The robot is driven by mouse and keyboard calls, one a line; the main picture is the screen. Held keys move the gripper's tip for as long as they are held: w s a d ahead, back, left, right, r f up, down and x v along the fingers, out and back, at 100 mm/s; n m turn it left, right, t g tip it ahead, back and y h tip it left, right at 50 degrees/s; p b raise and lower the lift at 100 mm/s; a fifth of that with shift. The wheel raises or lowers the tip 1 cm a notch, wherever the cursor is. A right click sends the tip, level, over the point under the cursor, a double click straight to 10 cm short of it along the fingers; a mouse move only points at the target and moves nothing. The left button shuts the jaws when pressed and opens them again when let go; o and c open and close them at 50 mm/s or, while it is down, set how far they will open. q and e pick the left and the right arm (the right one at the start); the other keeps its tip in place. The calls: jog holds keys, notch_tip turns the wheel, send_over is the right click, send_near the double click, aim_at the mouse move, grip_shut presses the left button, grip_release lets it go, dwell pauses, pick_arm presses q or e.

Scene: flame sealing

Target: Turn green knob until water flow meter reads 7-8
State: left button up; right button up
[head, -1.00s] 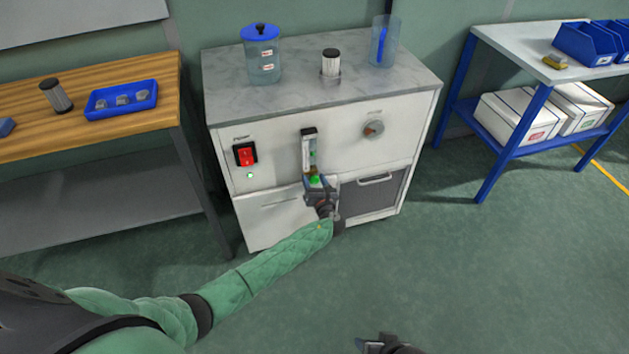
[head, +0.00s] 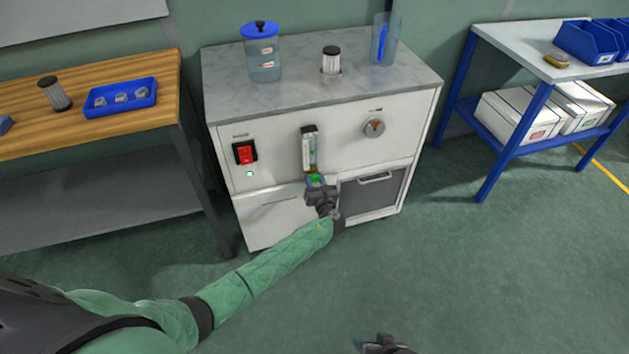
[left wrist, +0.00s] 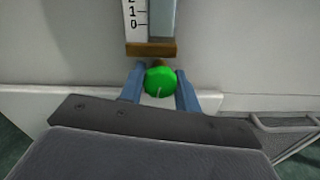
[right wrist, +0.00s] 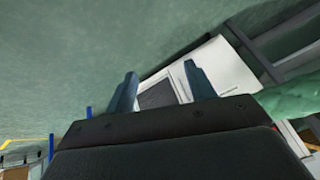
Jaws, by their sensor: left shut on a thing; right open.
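The green knob (left wrist: 160,82) sits under the flow meter, between the blue fingers of my left gripper (left wrist: 160,90). My left gripper is shut on the knob; it also shows in the head view (head: 317,184). The flow meter (head: 309,149) is a narrow upright tube on the front of the white cabinet. In the left wrist view only its lower scale (left wrist: 138,18) shows, with marks 0 and 1; its reading is too small to tell. My right gripper (right wrist: 157,85) is open and empty, away from the cabinet.
The white cabinet (head: 280,182) has a red power switch (head: 245,153) and a round dial (head: 374,127).

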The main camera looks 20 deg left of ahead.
pick_arm(q)
jog(key=n+b, duration=0.5)
jog(key=n, duration=0.2)
jog(key=shift+f, duration=0.15)
jog(key=shift+n, duration=0.5)
pick_arm(e)
notch_tip(320, 180, down, 21)
jog(key=s+t, duration=0.1)
jog(key=t, duration=0.1)
jog(key=shift+a, duration=0.2)
jog(key=shift+s, duration=0.1)
pick_arm(q)
jog(key=o, duration=1)
jog(key=shift+c, duration=0.2)
jog(key=v, duration=0.7)
jog(key=shift+s+d+b, duration=0.25)
jog(key=shift+s+b, duration=0.05)
jog(key=shift+s, duration=0.05)
pick_arm(e)
jog(key=shift+d+f, duration=0.1)
jog(key=shift+f, duration=0.05)
